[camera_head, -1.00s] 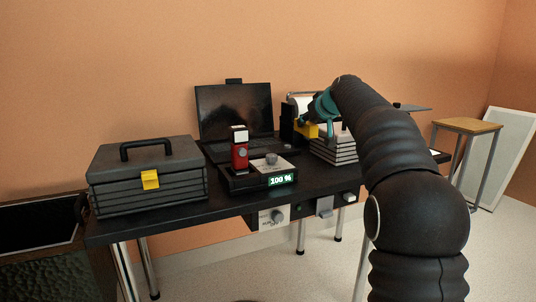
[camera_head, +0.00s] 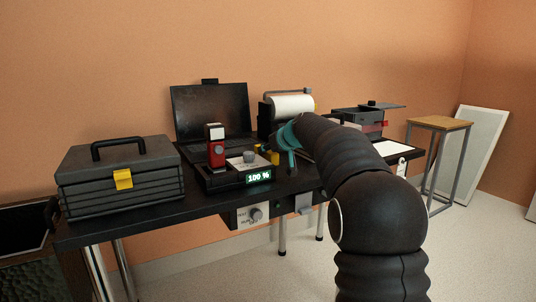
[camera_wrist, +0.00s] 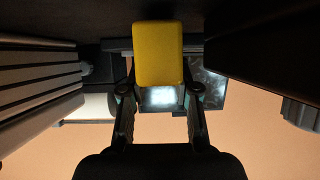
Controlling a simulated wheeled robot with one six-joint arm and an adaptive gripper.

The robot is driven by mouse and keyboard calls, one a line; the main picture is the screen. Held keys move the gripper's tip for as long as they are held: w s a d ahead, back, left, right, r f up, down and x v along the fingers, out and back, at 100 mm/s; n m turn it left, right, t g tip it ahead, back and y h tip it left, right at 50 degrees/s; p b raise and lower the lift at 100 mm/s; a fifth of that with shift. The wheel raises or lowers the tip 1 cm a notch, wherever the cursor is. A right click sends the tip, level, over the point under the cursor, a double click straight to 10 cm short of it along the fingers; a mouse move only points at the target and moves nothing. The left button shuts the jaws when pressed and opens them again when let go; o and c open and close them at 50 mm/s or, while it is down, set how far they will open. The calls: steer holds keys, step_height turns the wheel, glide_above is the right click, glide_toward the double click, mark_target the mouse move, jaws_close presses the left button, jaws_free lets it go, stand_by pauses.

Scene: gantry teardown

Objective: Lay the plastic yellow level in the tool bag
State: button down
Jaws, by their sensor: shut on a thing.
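The yellow level (camera_wrist: 160,55) is a plain yellow block in the wrist view, held between the fingers of my gripper (camera_wrist: 160,92). In the head view a small part of the level (camera_head: 272,157) shows beside my teal gripper (camera_head: 287,146), over the desk just right of the scale-like device. My arm hides the rest, so I cannot tell if it touches anything there. A dark open-topped container (camera_head: 52,262) stands at the left edge, lower than the desktop; it may be the tool bag. Its inside is mostly out of view.
The black desk (camera_head: 205,207) carries a grey toolbox (camera_head: 122,180), a laptop (camera_head: 210,108), a red device (camera_head: 217,150), a lit display unit (camera_head: 258,178) and a paper-roll printer (camera_head: 292,105). A stool (camera_head: 440,124) stands at right. Pale floor is free in front.

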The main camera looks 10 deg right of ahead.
steer(key=shift+f, duration=0.35)
steer(key=shift+f, duration=0.15)
steer(key=c, duration=1.1)
jaws_free()
steer(key=shift+c, duration=0.2)
steer(key=shift+r, duration=0.25)
steer(key=b+v, duration=0.1)
steer(key=v, duration=1.1)
steer(key=shift+f, duration=0.15)
